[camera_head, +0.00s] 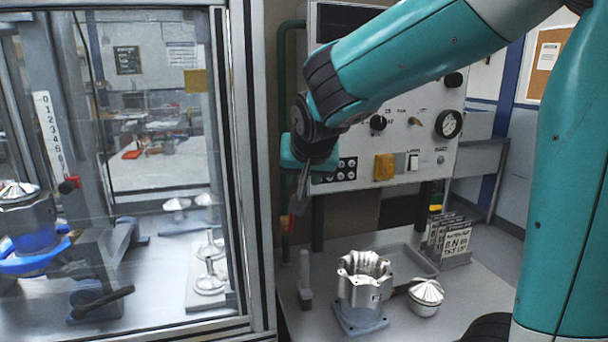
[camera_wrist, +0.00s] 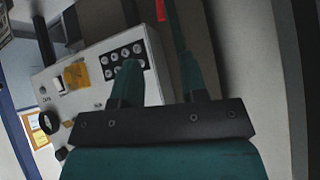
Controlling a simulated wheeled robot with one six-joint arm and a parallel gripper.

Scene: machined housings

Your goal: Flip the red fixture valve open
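A small red part (camera_head: 287,224), which looks like the valve lever, shows on the dark green upright pipe beside the enclosure frame. In the wrist view a thin red strip (camera_wrist: 161,10) shows at the top edge, beyond my fingertips; its lower part runs along a thin dark line. My gripper (camera_head: 299,196) hangs pointing down in front of the control panel, above and slightly right of the red part and apart from it. In the wrist view my gripper (camera_wrist: 158,68) has its two fingers apart with nothing between them. Whether the valve is open or shut cannot be told.
The control panel (camera_head: 410,128) stands behind my gripper. Below are an open-topped metal housing (camera_head: 364,284), a domed part (camera_head: 426,292), a grey tray (camera_head: 408,262) and a rack of labelled plates (camera_head: 452,240). The glass enclosure's frame (camera_head: 252,170) borders the left side.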

